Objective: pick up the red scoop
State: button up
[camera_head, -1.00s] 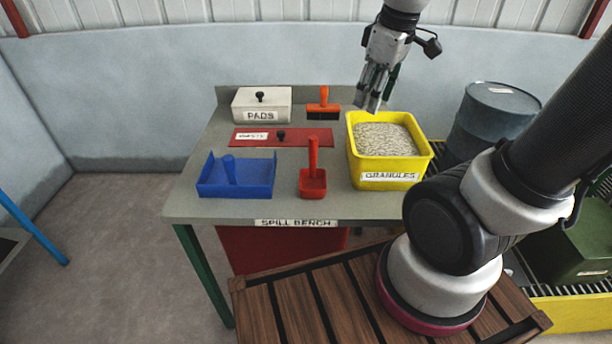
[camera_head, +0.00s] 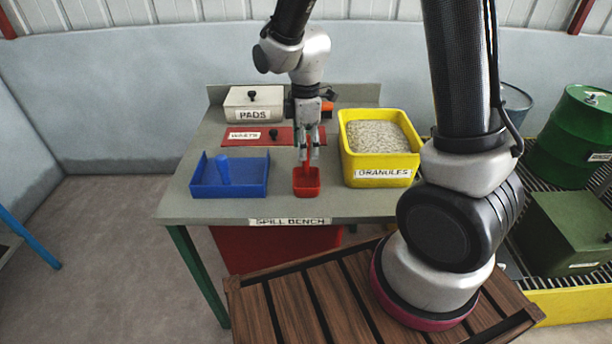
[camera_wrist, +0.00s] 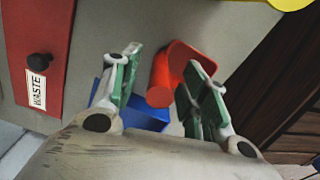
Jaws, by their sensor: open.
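The red scoop (camera_head: 307,184) sits on the spill bench between the blue dustpan and the yellow granules bin, its handle pointing up. My gripper (camera_head: 309,152) is open above the scoop, pointing down, with its fingers near the upper handle. In the wrist view the red scoop's handle (camera_wrist: 161,78) lies between the two green-padded fingers of my gripper (camera_wrist: 165,95), with the scoop's pan behind the right finger. I cannot tell whether a finger touches the handle.
The blue dustpan (camera_head: 258,185) stands left of the scoop and the yellow granules bin (camera_head: 379,173) right of it. Behind are the red waste lid (camera_head: 245,137), the white pads box (camera_head: 240,98) and a partly hidden orange brush (camera_head: 327,107). The bench's front strip (camera_head: 210,208) is clear.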

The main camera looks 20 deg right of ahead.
aim_at(306, 165)
notch_tip(306, 165, down, 4)
jog(key=shift+r, duration=0.25)
grip_shut()
